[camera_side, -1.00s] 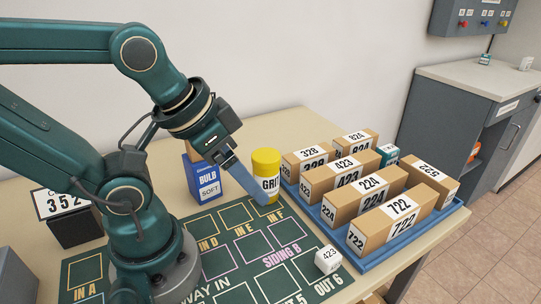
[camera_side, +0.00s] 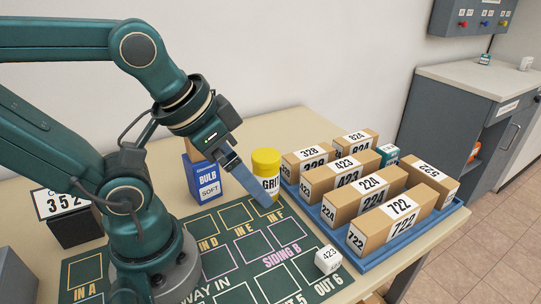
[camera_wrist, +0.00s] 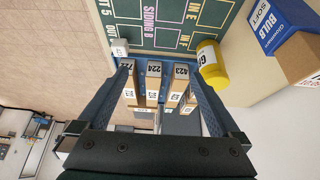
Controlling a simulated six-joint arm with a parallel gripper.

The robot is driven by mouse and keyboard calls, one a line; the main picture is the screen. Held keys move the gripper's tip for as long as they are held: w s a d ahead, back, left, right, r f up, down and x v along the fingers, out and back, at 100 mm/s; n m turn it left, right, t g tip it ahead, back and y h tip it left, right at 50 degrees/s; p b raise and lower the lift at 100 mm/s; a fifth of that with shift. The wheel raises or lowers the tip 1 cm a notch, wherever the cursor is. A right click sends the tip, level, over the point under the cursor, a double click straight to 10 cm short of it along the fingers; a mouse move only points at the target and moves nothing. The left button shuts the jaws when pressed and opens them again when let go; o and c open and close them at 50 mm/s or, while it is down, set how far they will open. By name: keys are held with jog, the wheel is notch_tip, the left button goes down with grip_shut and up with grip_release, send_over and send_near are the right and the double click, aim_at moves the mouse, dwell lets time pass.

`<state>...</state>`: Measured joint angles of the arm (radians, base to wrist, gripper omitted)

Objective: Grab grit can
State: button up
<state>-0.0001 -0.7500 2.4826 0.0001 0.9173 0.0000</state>
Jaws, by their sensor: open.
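The grit can (camera_side: 266,170) is a yellow cylinder with a white label reading GRIT. It stands upright on the table at the back edge of the green mat, near IN F. In the wrist view the grit can (camera_wrist: 212,66) lies just outside the fingers, to the upper right. My gripper (camera_side: 268,203) has blue fingers angled down, and in the side view the tips overlap the can's lower left. The wrist view shows my gripper (camera_wrist: 163,80) open, with nothing held between the fingers. Whether a finger touches the can I cannot tell.
A blue bulb box (camera_side: 207,178) stands left of the can. A blue tray (camera_side: 372,262) of several numbered cartons is close on the right. A small white 423 cube (camera_side: 328,260) sits at the mat's right edge. The mat (camera_side: 235,240) is mostly clear.

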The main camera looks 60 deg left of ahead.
notch_tip(320, 180, up, 4)
jog(key=m+g, duration=0.6)
jog(key=m, duration=0.3)
send_over(266, 177)
jog(key=w+a, duration=0.2)
jog(key=a, duration=0.1)
jog(key=f, duration=1.7)
jog(key=shift+s+d+f, duration=0.15)
jog(key=shift+s, duration=0.1)
grip_shut()
